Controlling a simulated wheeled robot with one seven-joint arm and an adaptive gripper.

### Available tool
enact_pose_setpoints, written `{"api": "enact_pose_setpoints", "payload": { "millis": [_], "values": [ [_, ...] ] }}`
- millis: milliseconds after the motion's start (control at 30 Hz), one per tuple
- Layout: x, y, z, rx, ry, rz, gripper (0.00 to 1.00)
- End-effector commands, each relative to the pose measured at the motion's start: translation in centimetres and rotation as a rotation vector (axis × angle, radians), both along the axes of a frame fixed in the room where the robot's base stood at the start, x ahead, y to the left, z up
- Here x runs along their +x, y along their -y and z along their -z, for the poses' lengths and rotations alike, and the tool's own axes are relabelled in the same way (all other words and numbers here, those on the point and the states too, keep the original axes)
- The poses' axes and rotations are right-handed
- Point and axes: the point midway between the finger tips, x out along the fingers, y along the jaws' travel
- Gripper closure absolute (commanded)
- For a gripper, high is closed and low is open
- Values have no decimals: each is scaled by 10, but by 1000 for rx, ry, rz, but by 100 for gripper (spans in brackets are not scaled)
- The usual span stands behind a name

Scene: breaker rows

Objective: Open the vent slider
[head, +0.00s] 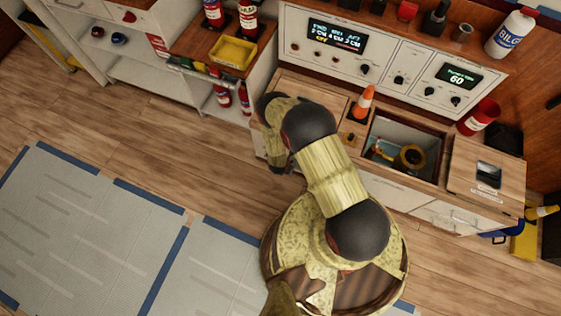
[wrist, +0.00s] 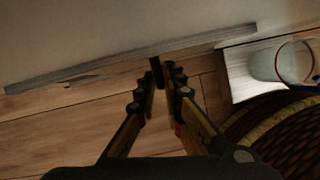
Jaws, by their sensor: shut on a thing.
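In the wrist view, a long thin grey strip (wrist: 100,68) runs slanting along the foot of a pale panel, above the wood floor. A small dark tab (wrist: 156,70) stands out from it near its middle; it appears to be the vent slider's handle. My gripper (wrist: 163,80) has its fingertips closed together around this tab. How far the slider stands along its track cannot be told. In the head view, my gripper is near the left end of the cabinet, mostly hidden by my own arm, and the slider is not visible there.
The cabinet has an open compartment (head: 432,172) holding a tape roll (head: 412,156). An orange cone (head: 364,103) stands beside it. A side shelf holds a yellow tray (head: 233,52). Grey mats (head: 80,230) with blue edges lie on the open floor at left.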

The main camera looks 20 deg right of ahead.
Motion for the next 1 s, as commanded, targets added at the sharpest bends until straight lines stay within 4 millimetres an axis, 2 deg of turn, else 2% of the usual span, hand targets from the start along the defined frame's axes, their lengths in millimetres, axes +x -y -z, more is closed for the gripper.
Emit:
{"api": "enact_pose_setpoints", "payload": {
  "millis": [100, 400, 433, 700, 1000],
  "values": [
    [-7, 8, -1, 2, 3, 3, 100],
    [-8, 8, 0, 1, 3, 2, 100],
    [-8, 8, 0, 1, 3, 2, 90],
    [-8, 8, 0, 1, 2, 1, 74],
    [-8, 8, 0, 1, 2, 0, 74]
  ]
}}
